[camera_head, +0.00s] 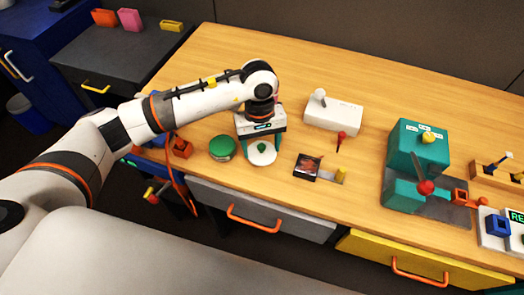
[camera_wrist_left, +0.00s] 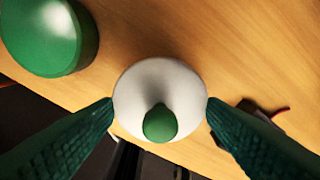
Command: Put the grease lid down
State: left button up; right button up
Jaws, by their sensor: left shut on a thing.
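The grease lid (camera_head: 261,154), a round white disc with a green knob, is held by my left gripper (camera_head: 262,149) near the table's front edge. In the left wrist view the lid (camera_wrist_left: 160,82) sits between the two dark green fingers, which touch its opposite sides. I cannot tell whether its underside touches the table. A round tub with a green top (camera_head: 222,147) stands just left of the lid, apart from it; it also shows in the left wrist view (camera_wrist_left: 42,35). My right gripper is not in view.
A white joystick box (camera_head: 333,116) and a teal machine (camera_head: 416,146) stand further right. An orange block (camera_head: 182,149) is left. The table's back left is clear.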

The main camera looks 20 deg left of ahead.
aim_at(261, 153)
pick_arm(q)
notch_tip(261, 153, down, 3)
jog(key=shift+s+f+p, duration=0.1)
jog(key=shift+f+p, duration=0.05)
jog(key=shift+p, duration=0.15)
jog(key=shift+f, duration=0.25)
jog(key=o, duration=1)
jog(key=shift+c, duration=0.2)
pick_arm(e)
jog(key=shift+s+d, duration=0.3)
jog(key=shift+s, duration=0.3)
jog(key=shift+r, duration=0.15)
